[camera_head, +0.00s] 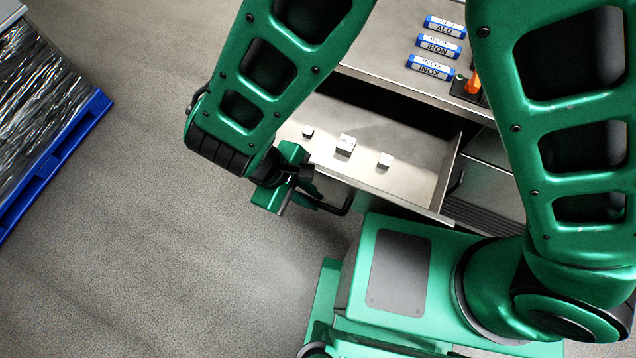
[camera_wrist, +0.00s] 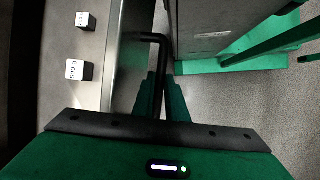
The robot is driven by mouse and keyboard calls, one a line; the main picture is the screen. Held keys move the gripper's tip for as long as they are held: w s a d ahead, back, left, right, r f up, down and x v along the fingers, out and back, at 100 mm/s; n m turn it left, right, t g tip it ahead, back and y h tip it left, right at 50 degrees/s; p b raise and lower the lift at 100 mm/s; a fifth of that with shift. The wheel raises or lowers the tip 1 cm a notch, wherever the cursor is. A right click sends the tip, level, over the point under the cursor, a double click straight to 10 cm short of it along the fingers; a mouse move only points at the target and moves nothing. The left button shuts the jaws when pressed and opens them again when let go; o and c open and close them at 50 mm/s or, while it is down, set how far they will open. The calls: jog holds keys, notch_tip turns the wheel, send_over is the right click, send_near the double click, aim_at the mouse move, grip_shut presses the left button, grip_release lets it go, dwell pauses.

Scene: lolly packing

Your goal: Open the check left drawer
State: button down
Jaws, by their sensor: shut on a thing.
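The drawer (camera_head: 412,175) is pulled out from under the metal counter, and its inside shows in the head view. Several small pale cubes (camera_head: 345,144) lie on its floor. In the wrist view two of the cubes (camera_wrist: 75,69) and the drawer's front edge (camera_wrist: 112,60) show at left. My gripper (camera_head: 318,192) is at the drawer's front, shut on the black bar handle (camera_head: 346,205). In the wrist view the fingers (camera_wrist: 160,95) close around the handle (camera_wrist: 150,37). The drawer's far left part is hidden by my arm.
Blue-and-white labelled bars (camera_head: 438,46) marked ALU, IRON and INOX lie on the counter (camera_head: 385,60), with an orange object (camera_head: 473,84) beside them. A blue pallet (camera_head: 58,150) with wrapped goods stands at far left. The grey floor between is clear.

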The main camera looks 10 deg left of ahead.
jog(key=shift+s+a, duration=0.1)
jog(key=shift+s, duration=0.05)
jog(key=c, duration=2)
grip_release()
jog(key=shift+c, duration=0.2)
jog(key=w+v, duration=0.1)
jog(key=v, duration=0.9)
jog(key=shift+s+a+r, duration=0.15)
jog(key=shift+s+r, duration=0.25)
jog(key=shift+s, duration=0.15)
